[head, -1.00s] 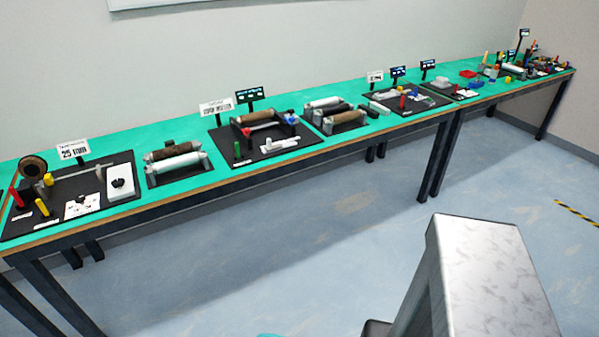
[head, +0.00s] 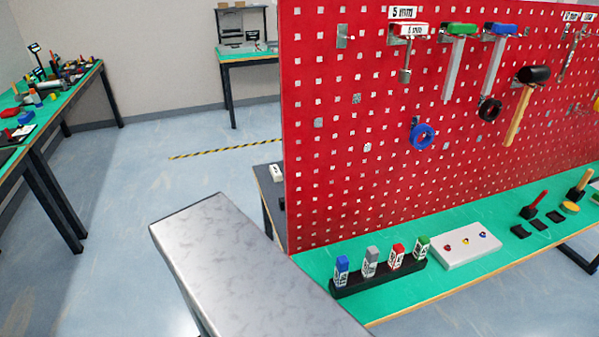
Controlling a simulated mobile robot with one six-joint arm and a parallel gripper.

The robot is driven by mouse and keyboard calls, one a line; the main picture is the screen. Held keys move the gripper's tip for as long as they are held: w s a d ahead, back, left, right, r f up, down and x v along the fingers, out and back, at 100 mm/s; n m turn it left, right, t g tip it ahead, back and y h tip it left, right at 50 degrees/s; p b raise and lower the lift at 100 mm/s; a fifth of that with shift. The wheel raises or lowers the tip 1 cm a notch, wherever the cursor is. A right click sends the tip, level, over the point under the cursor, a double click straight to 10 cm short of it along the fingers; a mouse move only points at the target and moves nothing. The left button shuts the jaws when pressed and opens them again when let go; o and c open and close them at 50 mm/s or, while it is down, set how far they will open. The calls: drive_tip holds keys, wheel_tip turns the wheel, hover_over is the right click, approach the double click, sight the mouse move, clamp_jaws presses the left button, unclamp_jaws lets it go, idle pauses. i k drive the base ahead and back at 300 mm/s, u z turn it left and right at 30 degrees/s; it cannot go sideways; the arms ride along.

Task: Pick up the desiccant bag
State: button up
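I do not see a desiccant bag that I can make out in the head view. My gripper is not in view.
A red pegboard (head: 350,150) with hanging tools stands on a green bench (head: 400,312) at right, bearing a black rack of bottles (head: 378,280) and a white block (head: 458,246). Another green bench (head: 62,105) is at left, a small table (head: 245,57) at the back. Open floor lies between.

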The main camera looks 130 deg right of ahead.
sight(276, 175)
drive_tip(key=u, duration=0.25)
drive_tip(key=k, duration=0.15)
drive_tip(key=z, duration=1.75)
drive_tip(key=k, duration=0.25)
drive_tip(key=z, duration=1.25)
drive_tip(key=i, duration=1.7)
drive_tip(key=z, duration=0.35)
